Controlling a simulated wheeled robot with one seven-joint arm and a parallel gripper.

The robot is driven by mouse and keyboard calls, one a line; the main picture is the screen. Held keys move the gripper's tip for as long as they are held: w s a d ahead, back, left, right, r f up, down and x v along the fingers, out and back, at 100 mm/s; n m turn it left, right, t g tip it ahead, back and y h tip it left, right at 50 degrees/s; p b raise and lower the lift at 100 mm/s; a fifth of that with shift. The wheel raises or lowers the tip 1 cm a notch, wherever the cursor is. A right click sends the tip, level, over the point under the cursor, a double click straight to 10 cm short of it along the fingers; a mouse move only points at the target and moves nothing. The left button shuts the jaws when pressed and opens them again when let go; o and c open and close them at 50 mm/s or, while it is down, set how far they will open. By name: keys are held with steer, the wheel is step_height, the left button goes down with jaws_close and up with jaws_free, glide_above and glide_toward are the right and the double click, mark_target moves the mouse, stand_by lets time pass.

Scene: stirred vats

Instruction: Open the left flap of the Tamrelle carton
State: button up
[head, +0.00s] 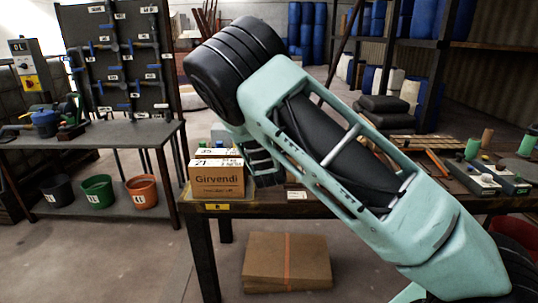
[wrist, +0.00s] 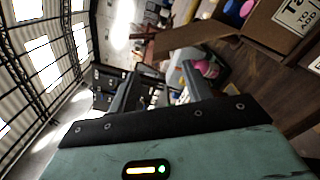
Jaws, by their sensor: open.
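No carton in view shows the name Tamrelle. In the head view a brown carton printed "Girvendi" (head: 217,178) stands on the dark table, partly behind my arm. In the wrist view, a brown carton (wrist: 268,38) with a white label shows at the upper right, and I cannot read its name. A brown cardboard panel (wrist: 190,38) reaches left beside it, looking like a flap standing out. My gripper (wrist: 158,88) is open, with nothing seen between its fingers, and the panel is beyond the fingertips. In the head view my arm hides the gripper.
Blue and purple round items (wrist: 240,10) and a pink item (wrist: 207,68) lie near the carton. The dark table (head: 232,207) also bears small boxes (head: 470,178) at right. A flat carton stack (head: 287,262) lies on the floor. Another bench (head: 95,142) stands left, with open floor between.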

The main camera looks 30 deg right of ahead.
steer(key=v, duration=1.1)
steer(key=shift+s+b, duration=0.25)
steer(key=shift+b, duration=0.05)
steer(key=shift+a, duration=0.15)
